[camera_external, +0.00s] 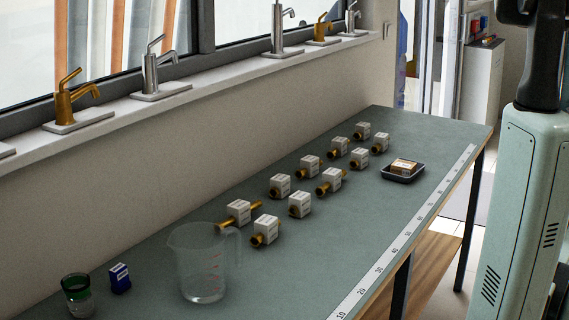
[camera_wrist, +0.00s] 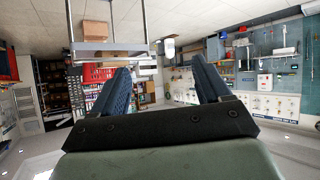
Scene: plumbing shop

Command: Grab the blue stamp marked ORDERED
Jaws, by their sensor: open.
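A small blue block with a white label (camera_external: 120,278) stands on the green bench top at the near left, beside a glass. It may be the stamp, but its lettering is too small to read. My gripper (camera_wrist: 160,88) shows in the wrist view with its two dark fingers spread apart and nothing between them. It faces the room and shelves, away from the bench. In the external view only my arm and base show at the right edge; the gripper is out of frame there.
A green-rimmed glass (camera_external: 77,300) stands just left of the blue block. A clear measuring jug (camera_external: 203,285) stands to its right. Several white-boxed brass valves (camera_external: 265,229) line the bench. A black tray (camera_external: 402,178) holds an orange-brown block. A ruler strip (camera_external: 400,242) runs along the front edge.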

